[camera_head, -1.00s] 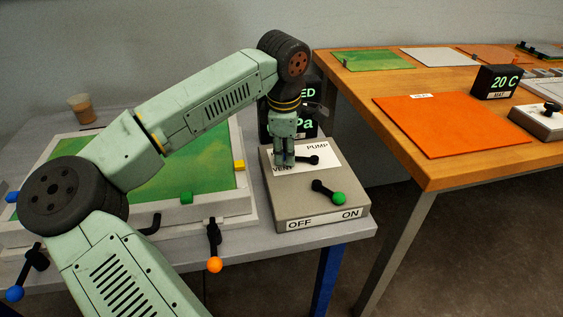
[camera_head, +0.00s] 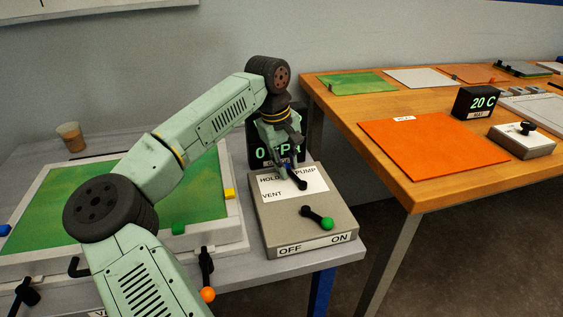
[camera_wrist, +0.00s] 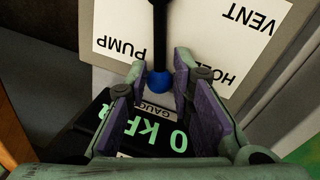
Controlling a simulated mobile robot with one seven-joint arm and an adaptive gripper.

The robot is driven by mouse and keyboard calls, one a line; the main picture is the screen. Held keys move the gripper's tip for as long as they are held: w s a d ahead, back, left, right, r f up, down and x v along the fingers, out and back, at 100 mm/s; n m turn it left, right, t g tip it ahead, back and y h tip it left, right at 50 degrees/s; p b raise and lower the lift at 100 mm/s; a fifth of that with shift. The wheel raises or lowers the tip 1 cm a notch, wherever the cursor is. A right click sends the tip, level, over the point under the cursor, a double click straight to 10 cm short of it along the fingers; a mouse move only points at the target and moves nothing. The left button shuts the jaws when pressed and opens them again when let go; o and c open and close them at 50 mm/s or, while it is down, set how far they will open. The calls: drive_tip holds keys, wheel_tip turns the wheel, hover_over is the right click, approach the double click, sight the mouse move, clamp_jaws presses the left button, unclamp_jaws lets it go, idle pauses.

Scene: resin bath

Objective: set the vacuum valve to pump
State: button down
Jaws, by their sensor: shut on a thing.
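The vacuum valve's black lever (camera_head: 298,182) stands on a grey control box (camera_head: 345,215) with a white plate marked VENT, HOLD and PUMP. It also shows in the wrist view (camera_wrist: 159,35), with a blue knob (camera_wrist: 158,81) at its end. The lever points between the HOLD and PUMP labels. My gripper (camera_head: 285,163) is over the back of the box. In the wrist view its two purple-padded fingers (camera_wrist: 160,70) are on either side of the blue knob, shut on it. In the head view the fingers partly hide the knob.
On the box's front, a green-knobbed lever (camera_head: 327,223) points toward ON. Behind it a black gauge (camera_head: 262,152) reads 0 kPa. An orange-knobbed lever (camera_head: 207,294) stands left of the box. An orange mat (camera_head: 425,145) lies on the wooden table at right, across a gap.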

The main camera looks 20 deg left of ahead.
drive_tip(key=shift+w+d+m+p, duration=0.3)
drive_tip(key=shift+w+m, duration=0.05)
drive_tip(key=shift+m, duration=0.45)
drive_tip(key=shift+w+d+m+p, duration=0.25)
drive_tip(key=shift+w+d+m, duration=0.1)
drive_tip(key=shift+m, duration=0.45)
drive_tip(key=shift+r, duration=0.1)
drive_tip(key=c, duration=1.7)
unclamp_jaws()
drive_tip(key=shift+w, duration=0.1)
drive_tip(key=r, duration=0.4)
drive_tip(key=s+a+r, duration=0.1)
drive_tip(key=r, duration=0.2)
drive_tip(key=a+r, duration=0.1)
drive_tip(key=r, duration=0.3)
drive_tip(key=shift+s+r, duration=0.2)
drive_tip(key=shift+r, duration=0.15)
